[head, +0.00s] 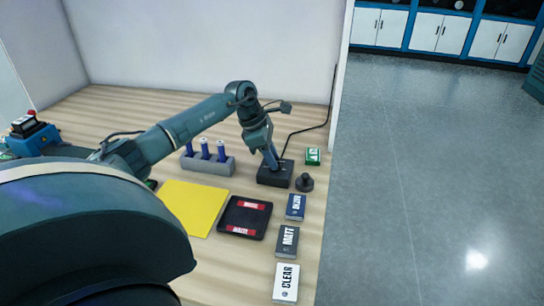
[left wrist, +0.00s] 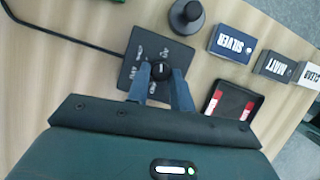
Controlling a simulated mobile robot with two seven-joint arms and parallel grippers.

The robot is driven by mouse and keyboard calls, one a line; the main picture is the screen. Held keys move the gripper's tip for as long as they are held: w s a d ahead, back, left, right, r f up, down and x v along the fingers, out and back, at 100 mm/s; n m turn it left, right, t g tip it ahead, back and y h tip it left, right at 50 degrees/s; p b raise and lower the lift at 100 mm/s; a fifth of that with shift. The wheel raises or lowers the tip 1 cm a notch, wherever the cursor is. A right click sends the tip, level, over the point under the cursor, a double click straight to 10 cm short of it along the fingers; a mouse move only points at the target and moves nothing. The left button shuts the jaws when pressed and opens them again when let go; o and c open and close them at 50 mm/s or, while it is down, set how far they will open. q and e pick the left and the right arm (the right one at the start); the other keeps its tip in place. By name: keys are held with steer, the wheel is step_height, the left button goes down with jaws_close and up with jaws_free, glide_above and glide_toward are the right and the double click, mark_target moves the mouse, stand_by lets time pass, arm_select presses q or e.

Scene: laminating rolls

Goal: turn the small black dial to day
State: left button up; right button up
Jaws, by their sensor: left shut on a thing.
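The small black dial (left wrist: 161,71) sits on a dark box with pale markings (left wrist: 142,47) in the left wrist view. The same dark box (head: 284,177) stands on the wooden table in the head view, with a cable running from it. My left gripper (left wrist: 161,74) reaches down over the box, its two fingers shut on the dial from both sides. In the head view my left gripper (head: 271,160) hides the dial. My right gripper is not in view.
Right of the box stands a black knobbed piece (head: 304,183), with a green box (head: 313,156) behind it. A black tray (head: 225,223), yellow sheet (head: 193,205) and grey holder (head: 207,166) lie left.

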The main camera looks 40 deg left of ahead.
arm_select(q)
jaws_close()
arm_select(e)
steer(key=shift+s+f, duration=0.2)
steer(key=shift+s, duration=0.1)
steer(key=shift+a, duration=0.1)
